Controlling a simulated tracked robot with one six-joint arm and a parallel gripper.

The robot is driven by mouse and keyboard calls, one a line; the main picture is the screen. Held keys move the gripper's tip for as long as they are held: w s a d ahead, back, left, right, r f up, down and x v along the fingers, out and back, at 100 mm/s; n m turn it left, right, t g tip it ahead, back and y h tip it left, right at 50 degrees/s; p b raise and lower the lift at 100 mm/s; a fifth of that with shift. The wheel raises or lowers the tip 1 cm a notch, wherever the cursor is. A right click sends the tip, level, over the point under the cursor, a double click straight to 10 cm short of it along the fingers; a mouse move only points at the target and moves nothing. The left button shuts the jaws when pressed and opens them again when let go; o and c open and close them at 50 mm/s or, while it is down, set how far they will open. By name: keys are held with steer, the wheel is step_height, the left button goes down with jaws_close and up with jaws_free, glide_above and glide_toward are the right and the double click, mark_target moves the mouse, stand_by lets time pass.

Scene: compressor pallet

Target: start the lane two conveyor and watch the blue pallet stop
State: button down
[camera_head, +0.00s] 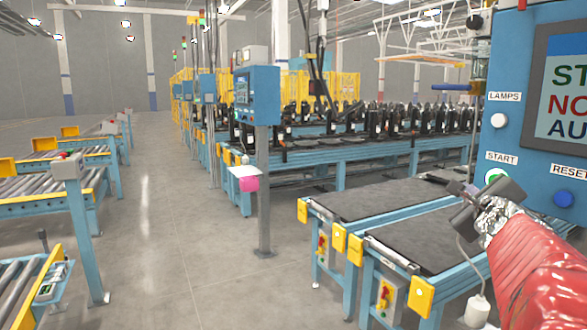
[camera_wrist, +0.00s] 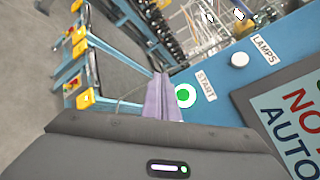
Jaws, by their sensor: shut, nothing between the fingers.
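A blue control panel (camera_head: 508,135) stands at the right in the head view. Its START button (camera_head: 497,176) is green with a white ring; the wrist view also shows this button (camera_wrist: 185,96). My gripper (camera_head: 460,188) is shut and empty, just left of the button in the head view. In the wrist view my shut fingers (camera_wrist: 161,80) point past the button's left side; I cannot tell whether they touch it. Two conveyor lanes with dark tops, a left one (camera_head: 365,202) and a right one (camera_head: 430,240), lie beside the panel. I cannot make out a blue pallet.
A white LAMPS button (camera_head: 498,121), a blue RESET button (camera_head: 563,199) and a screen (camera_head: 565,90) are on the panel. A long line with dark compressors (camera_head: 375,122) runs behind. Roller conveyors (camera_head: 50,187) stand at left. The aisle floor (camera_head: 165,220) is clear.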

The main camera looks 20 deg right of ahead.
steer(key=shift+d, duration=0.1)
stand_by(0.3)
steer(key=d, duration=0.8)
steer(key=shift+w+d, duration=0.3)
steer(key=shift+w, duration=0.1)
steer(key=shift+d, duration=0.15)
stand_by(1.8)
steer(key=shift+d+r, duration=0.1)
steer(key=shift+d, duration=0.2)
